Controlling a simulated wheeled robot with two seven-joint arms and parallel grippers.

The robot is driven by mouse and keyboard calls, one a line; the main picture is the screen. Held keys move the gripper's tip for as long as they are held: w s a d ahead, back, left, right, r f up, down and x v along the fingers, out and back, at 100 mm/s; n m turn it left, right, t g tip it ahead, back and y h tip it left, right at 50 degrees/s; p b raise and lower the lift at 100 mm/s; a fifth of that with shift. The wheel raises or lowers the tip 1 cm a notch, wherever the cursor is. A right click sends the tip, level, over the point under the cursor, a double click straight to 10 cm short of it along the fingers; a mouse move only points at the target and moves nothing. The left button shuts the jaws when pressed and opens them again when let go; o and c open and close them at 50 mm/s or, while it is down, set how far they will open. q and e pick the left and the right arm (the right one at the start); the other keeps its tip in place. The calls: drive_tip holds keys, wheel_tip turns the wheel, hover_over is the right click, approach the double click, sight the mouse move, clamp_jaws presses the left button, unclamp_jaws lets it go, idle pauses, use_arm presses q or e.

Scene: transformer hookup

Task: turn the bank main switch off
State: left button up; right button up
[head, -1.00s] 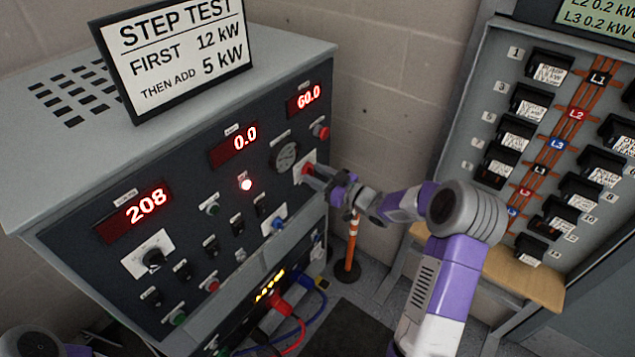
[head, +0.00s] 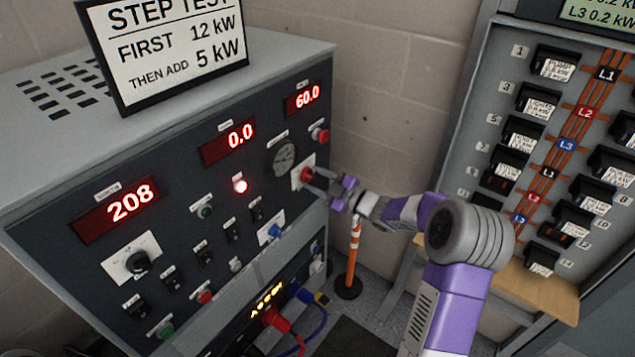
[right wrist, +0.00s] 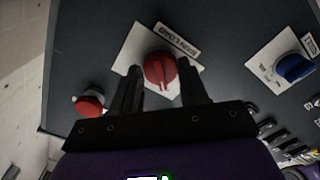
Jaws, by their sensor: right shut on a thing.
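The red rotary switch (head: 306,174) sits on a white plate at the right end of the dark load-bank panel (head: 190,262). In the right wrist view the red knob (right wrist: 160,70) shows between the two dark fingers, with a label beside it that I cannot read surely. My right gripper (head: 321,181) reaches in from the right and is shut on this knob, one finger on each side. The fingers hide part of the white plate. My left gripper is out of view.
Red displays read 208, 0.0 and 60.0. An orange-white post (head: 352,250) stands behind my right arm. A breaker panel (head: 478,120) is at right.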

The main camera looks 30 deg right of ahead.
idle(0.5)
drive_tip(key=o, duration=1)
drive_tip(key=shift+o, duration=0.2)
drive_tip(key=p+v, duration=0.1)
drive_tip(key=v, duration=0.6)
drive_tip(key=shift+s+p, duration=0.3)
drive_tip(key=shift+p, duration=0.1)
